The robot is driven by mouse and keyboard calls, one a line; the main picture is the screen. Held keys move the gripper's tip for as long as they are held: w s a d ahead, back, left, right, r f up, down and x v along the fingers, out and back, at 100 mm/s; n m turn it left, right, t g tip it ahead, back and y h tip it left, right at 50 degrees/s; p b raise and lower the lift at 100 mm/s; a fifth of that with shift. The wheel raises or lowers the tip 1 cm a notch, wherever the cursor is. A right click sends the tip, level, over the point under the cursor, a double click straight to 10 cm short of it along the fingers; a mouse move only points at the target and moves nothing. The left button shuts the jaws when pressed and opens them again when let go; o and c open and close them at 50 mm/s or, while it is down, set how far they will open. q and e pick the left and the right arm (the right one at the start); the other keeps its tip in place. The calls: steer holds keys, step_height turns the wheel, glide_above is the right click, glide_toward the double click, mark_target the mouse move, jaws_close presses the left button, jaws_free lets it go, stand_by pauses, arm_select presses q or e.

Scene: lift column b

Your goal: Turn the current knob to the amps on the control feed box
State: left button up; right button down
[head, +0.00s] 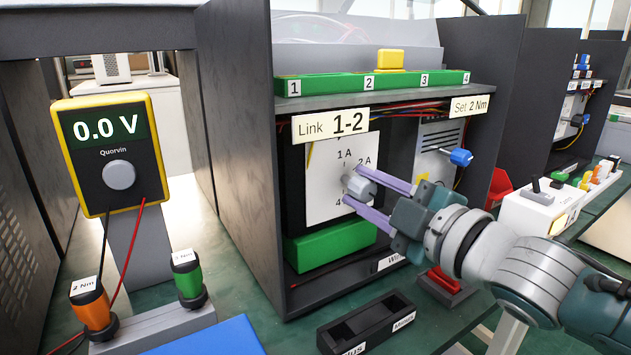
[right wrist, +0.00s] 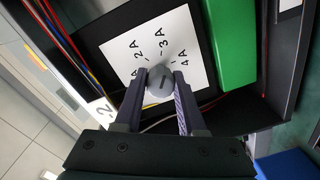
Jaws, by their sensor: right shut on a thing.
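The control feed box shows a white dial plate (head: 326,205) on a dark panel, marked 1 A, 2 A and 4 in the head view. The right wrist view shows the same plate (right wrist: 190,40) with 2A, 3A and 4A. The grey current knob (head: 361,187) sits at its middle; it also shows in the right wrist view (right wrist: 160,86). My right gripper (head: 354,183) is shut on the knob, one finger on each side. A short dark mark shows on the knob's face, but I cannot tell which value it points to. My left gripper is out of view.
A green terminal strip (head: 320,86) lies on top. A green block (head: 330,246) sits below the plate. A meter (head: 112,150) reading 0.0 V and two screwdrivers stand left. A black tray (head: 368,322) lies in front.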

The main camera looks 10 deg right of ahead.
steer(key=m+p, duration=0.1)
steer(key=m, duration=0.4)
steer(key=shift+m, duration=0.3)
steer(key=m, duration=0.4)
steer(key=shift+m, duration=0.3)
steer(key=c, duration=0.5)
jaws_free()
